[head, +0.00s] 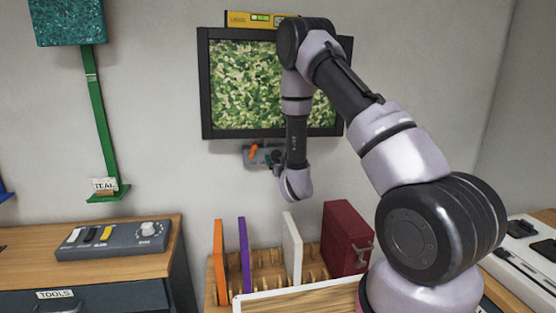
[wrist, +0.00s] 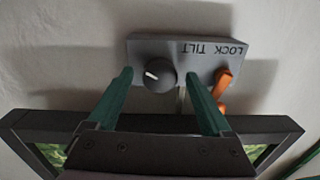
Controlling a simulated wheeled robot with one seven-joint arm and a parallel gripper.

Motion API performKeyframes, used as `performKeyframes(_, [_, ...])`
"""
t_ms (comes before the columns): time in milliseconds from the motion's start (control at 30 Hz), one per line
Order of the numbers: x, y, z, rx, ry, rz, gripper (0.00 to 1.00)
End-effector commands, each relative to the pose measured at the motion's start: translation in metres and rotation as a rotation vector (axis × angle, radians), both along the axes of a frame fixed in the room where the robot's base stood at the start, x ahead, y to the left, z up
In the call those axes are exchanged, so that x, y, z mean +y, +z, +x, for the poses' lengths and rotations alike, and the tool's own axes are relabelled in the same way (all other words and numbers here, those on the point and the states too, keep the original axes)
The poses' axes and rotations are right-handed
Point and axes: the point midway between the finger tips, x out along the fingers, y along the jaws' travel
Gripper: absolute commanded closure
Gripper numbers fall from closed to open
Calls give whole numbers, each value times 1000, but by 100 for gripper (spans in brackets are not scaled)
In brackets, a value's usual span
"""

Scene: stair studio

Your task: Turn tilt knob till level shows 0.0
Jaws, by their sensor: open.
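The tilt knob (wrist: 155,75) is round and dark with a white pointer mark. It sits on a grey control box (wrist: 188,48) lettered "LOCK TILT", upside down in the wrist view. An orange lock lever (wrist: 225,83) is on the same box. The box also shows under the framed picture in the head view (head: 250,160). My gripper (wrist: 157,76) is open, one green finger on each side of the knob; I cannot tell whether they touch it. A yellow level (head: 248,19) lies on top of the picture frame (head: 205,85), partly behind my arm; its reading is too small to read.
Below stand a wooden rack (head: 262,284) with upright panels and a dark red box (head: 345,238). A grey switch panel (head: 115,239) lies on the left cabinet. A green bracket (head: 95,110) hangs on the left wall. The wall beside the control box is clear.

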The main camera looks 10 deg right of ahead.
Motion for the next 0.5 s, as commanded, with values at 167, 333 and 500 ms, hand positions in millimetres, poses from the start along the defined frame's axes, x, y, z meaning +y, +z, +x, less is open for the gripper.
performKeyframes(167, [0, 0, 6, 1, -1, 0, 16])
performKeyframes(333, [0, 0, 6, 1, -1, 0, 16])
performKeyframes(500, [0, 0, 6, 1, -1, 0, 73])
